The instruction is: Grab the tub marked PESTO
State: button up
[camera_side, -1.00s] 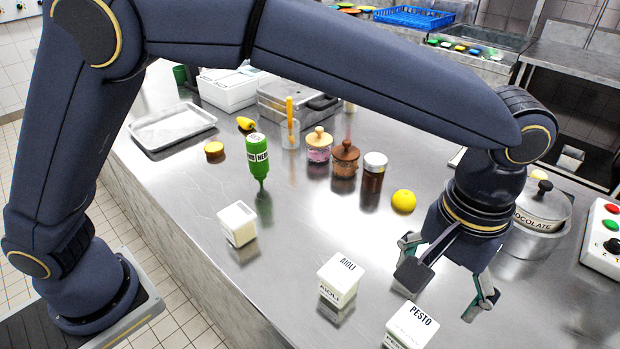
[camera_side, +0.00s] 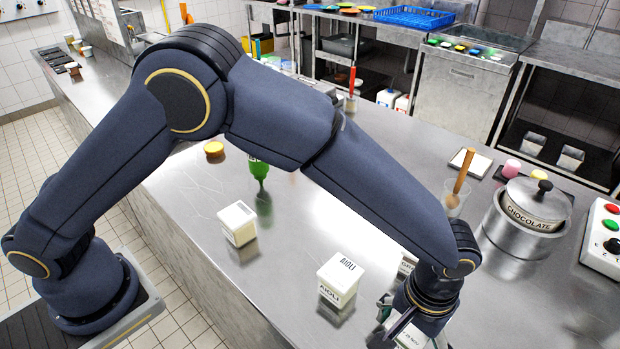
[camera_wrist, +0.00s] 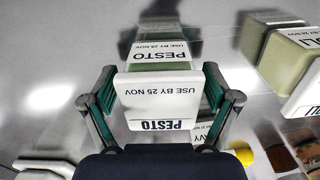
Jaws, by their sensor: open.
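My gripper is open; small gaps or light contact at the tub's sides cannot be told. In the side view my gripper (camera_side: 412,328) is low over the PESTO tub (camera_side: 408,338), pointing down and hiding most of it.
The AIOLI tub (camera_side: 338,278) stands just left of my gripper; it also shows in the wrist view (camera_wrist: 288,62). Another labelled tub (camera_side: 406,265) is partly hidden behind my arm. A white tub (camera_side: 238,223) stands farther left. A CHOCOLATE pot (camera_side: 525,225) is at the right.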

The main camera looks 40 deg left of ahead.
jog(key=c, duration=1.4)
jog(key=shift+r, duration=0.1)
